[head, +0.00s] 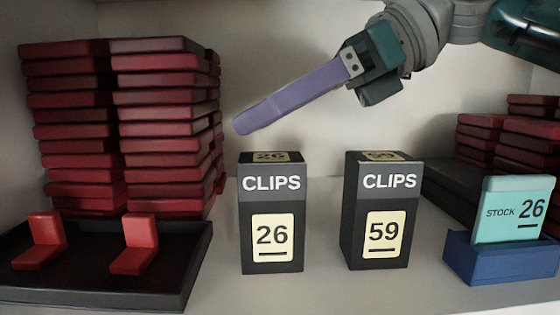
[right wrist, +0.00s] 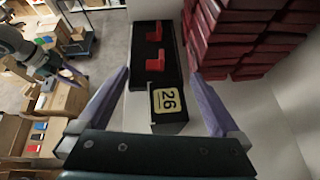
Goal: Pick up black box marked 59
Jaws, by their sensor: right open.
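The black box marked 59 (head: 379,211) stands upright on the shelf, with CLIPS across its front and a pale label. A like black box marked 26 (head: 271,213) stands to its left, with a gap between them. My right gripper (head: 245,122) is above and behind the boxes, its purple fingers pointing left, the tips near the top of box 26. In the right wrist view its fingers (right wrist: 160,75) are spread wide and empty; the top of box 26 (right wrist: 168,102) shows between them. Box 59 is not recognisable there. Part of another arm (right wrist: 38,62), probably my left, shows at the left; its jaws are unclear.
Tall stacks of red boxes (head: 165,120) stand at the left behind a black tray (head: 150,285) holding two red L-shaped pieces (head: 140,243). At right, a blue holder (head: 500,262) carries a teal STOCK 26 card (head: 512,209). More red boxes (head: 525,140) stand behind it.

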